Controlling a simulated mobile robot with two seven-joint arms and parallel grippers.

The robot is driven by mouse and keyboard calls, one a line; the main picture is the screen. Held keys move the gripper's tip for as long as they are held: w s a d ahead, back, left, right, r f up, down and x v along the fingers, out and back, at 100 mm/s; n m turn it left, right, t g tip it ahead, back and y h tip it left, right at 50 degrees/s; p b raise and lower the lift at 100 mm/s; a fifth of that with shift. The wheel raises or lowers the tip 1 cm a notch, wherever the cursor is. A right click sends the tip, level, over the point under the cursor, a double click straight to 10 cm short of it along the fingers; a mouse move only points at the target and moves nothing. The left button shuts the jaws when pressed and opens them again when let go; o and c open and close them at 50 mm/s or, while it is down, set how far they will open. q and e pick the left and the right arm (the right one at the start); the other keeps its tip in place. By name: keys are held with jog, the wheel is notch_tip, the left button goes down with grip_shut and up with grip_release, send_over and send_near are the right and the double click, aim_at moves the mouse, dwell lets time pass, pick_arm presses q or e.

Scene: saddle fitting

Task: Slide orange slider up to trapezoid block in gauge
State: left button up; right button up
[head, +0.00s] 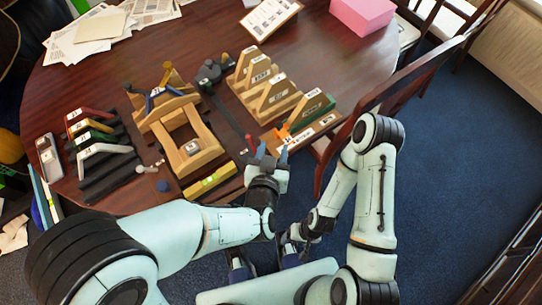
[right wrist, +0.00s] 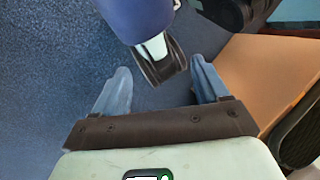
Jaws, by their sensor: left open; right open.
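The orange slider (head: 284,132) stands at the near left part of the wooden gauge (head: 308,136), at the right end of the row of fixtures. A dark green block (head: 311,109) with a white label sits along the gauge, farther right; it seems to be the trapezoid block. I cannot tell whether slider and block touch. My left gripper (head: 266,155) is open and empty, just below and left of the slider, near the table's front edge. My right gripper (right wrist: 163,80) is open and empty, off the table, over the blue floor in the right wrist view.
Stepped wooden blocks (head: 265,82) stand behind the gauge. A wooden frame fixture (head: 181,125) and a yellow level (head: 210,181) lie to the left. A chair (head: 350,125) stands close at the table's right edge. A pink box (head: 362,14) is at the back.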

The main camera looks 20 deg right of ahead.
pick_arm(q)
jog(key=b+v, duration=0.3)
jog(key=b, duration=0.1)
jog(key=shift+s+r, duration=0.1)
pick_arm(e)
jog(key=f, duration=0.1)
jog(key=w+f, duration=0.1)
jog(key=f, duration=0.1)
jog(key=shift+w+f+t, duration=0.15)
jog(key=shift+w+t, duration=0.05)
jog(key=shift+t, duration=0.1)
